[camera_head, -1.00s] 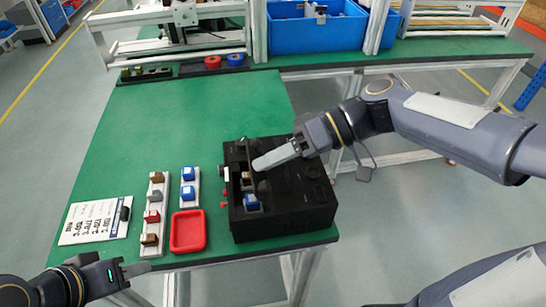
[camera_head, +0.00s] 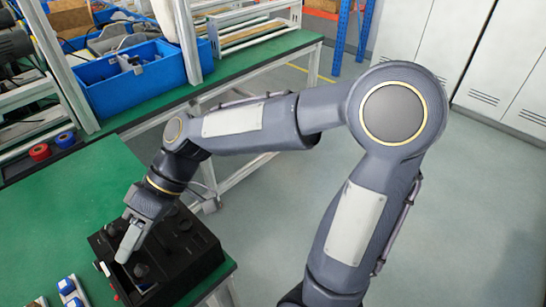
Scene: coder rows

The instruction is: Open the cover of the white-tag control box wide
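The black control box (camera_head: 190,256) sits at the near right edge of the green table, at the lower left of the head view. A small white piece (camera_head: 101,267) shows at its left side; I cannot tell if it is the white tag. Dark round knobs (camera_head: 141,270) show on the box. My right gripper (camera_head: 124,255) reaches down over the left part of the box, its pale finger pointing down. The fingers overlap in view, so their opening is unclear. The gripper hides part of the box, and I cannot make out the cover's position. My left gripper is out of view.
Blue-topped blocks (camera_head: 67,286) stand left of the box on the green table (camera_head: 62,205). Red (camera_head: 39,152) and blue (camera_head: 65,139) rolls lie farther back. Blue bins (camera_head: 140,82) stand on the back table. Open floor lies to the right, before pale cabinets (camera_head: 480,50).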

